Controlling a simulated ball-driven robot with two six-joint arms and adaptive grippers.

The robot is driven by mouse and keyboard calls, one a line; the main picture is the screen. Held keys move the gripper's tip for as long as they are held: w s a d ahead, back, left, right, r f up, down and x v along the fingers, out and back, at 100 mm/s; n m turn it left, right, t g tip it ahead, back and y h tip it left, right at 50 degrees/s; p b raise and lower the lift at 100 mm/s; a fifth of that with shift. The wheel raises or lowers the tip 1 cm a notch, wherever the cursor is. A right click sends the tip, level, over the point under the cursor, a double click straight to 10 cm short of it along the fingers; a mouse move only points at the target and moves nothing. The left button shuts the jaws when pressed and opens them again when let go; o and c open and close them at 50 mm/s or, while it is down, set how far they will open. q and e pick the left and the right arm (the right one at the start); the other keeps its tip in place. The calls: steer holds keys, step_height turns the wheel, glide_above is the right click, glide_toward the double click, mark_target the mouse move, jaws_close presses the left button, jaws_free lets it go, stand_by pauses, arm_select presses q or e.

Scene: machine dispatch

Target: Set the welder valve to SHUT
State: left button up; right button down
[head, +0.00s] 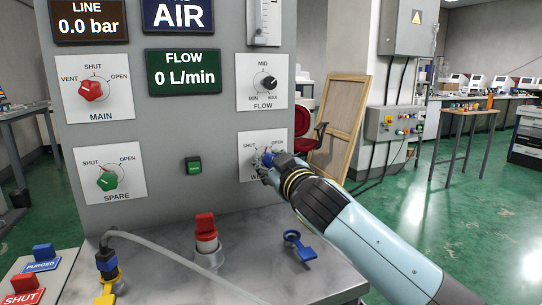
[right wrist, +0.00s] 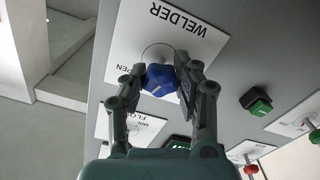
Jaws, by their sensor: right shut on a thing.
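The welder valve is a blue knob (right wrist: 158,80) on a white plate labelled WELDER (right wrist: 205,38), seen upside down in the right wrist view. My right gripper (right wrist: 160,84) is shut on this knob, one finger on each side. A pale mark shows on the knob, but I cannot tell which label it points to. In the wrist view the OPEN label is partly covered and the SHUT label is hidden. In the head view the plate (head: 281,138) is at the panel's lower right, with SHUT readable and my right gripper (head: 269,163) covering most of the knob. My left gripper is not in view.
The grey panel also carries a red MAIN knob (head: 92,91), a green SPARE knob (head: 107,182), a black FLOW knob (head: 268,83) and a green button (head: 194,166). Below, a red-topped fitting (head: 206,232), a blue tag (head: 299,246) and a grey hose (head: 180,262) occupy the metal ledge.

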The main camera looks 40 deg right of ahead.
steer(key=n+p, duration=0.2)
steer(key=n, duration=0.4)
steer(key=shift+p, duration=0.4)
steer(key=n+p, duration=0.1)
steer(key=n, duration=0.3)
steer(key=shift+n+p, duration=0.3)
steer(key=shift+f+n+p, duration=0.15)
steer(key=shift+n+p, duration=0.2)
steer(key=shift+n, duration=0.75)
steer(key=c, duration=0.9)
jaws_free()
steer(key=shift+c, duration=0.2)
steer(key=v, duration=1.2)
